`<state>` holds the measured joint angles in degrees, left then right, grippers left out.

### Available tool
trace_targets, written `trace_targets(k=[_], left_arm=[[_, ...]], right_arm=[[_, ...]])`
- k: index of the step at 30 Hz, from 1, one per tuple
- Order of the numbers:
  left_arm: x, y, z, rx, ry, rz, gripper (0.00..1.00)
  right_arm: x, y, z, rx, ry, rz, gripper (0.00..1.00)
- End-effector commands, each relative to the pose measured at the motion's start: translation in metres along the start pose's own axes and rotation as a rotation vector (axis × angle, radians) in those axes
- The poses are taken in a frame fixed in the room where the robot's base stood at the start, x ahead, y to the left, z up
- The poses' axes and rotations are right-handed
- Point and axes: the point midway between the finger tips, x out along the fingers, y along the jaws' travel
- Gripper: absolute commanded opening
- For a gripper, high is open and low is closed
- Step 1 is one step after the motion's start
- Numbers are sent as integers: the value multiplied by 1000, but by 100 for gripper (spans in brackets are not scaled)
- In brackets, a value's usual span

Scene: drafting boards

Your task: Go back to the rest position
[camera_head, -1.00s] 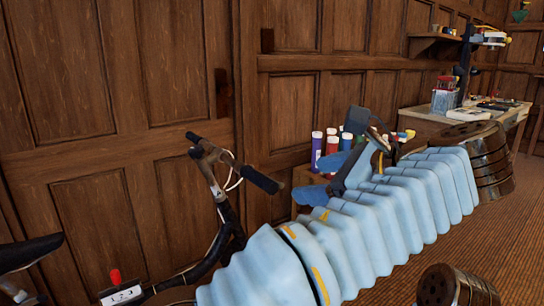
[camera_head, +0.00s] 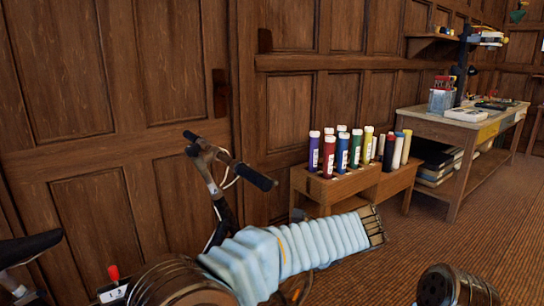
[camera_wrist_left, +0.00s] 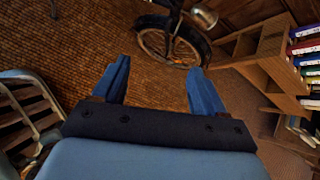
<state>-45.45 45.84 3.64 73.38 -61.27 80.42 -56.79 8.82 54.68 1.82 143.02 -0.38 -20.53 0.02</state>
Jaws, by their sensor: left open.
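My left gripper (camera_wrist_left: 158,68) shows in the left wrist view. Its two blue fingers stand wide apart with nothing between them, only the brown floor behind. In the head view my left arm, in a light blue ribbed sleeve (camera_head: 285,252), lies low in the picture, in front of the bicycle and below the rack of tubes. The left gripper itself does not show in the head view. My right gripper is in neither view.
A bicycle (camera_head: 208,172) leans by the panelled wall. A wooden rack (camera_head: 345,183) holds several coloured tubes; it also shows in the wrist view (camera_wrist_left: 270,45). A workbench (camera_head: 440,128) stands behind to the right. The floor (camera_head: 440,220) at right is clear.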

Motion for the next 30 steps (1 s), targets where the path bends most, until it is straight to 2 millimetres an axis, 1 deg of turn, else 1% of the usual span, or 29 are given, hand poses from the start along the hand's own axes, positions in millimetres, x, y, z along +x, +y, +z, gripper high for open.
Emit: trace_targets(k=[1,2,3,5,6,8,9,11,12,14,15,18,21,24,25,30], left_arm=[[37,15,-17,-23,68,44,72],[58,25,-30,-48,119,70,72],[85,41,-48,-89,191,109,72],[122,69,-74,-173,299,178,72],[144,91,-92,-244,370,232,72],[173,127,-119,-371,474,326,72],[189,154,-136,-478,540,400,72],[208,197,-162,-673,628,527,72],[218,227,-177,-828,673,621,72],[227,272,-196,-1097,712,771,72],[230,299,-205,-1281,711,863,72],[232,353,-214,-1683,641,1035,72],[232,390,-214,-1958,535,1127,72],[231,410,-212,-2105,459,1162,72],[231,412,-212,-2126,447,1165,72],[231,415,-211,-2151,434,1167,72]], right_arm=[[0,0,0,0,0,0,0],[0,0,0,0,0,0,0],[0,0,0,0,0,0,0],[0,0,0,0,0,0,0],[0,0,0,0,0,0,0],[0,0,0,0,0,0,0],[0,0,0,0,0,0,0],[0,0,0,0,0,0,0],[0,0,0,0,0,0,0],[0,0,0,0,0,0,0],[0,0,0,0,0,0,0],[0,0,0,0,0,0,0],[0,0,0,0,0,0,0],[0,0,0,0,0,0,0],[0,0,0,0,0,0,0],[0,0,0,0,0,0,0]])
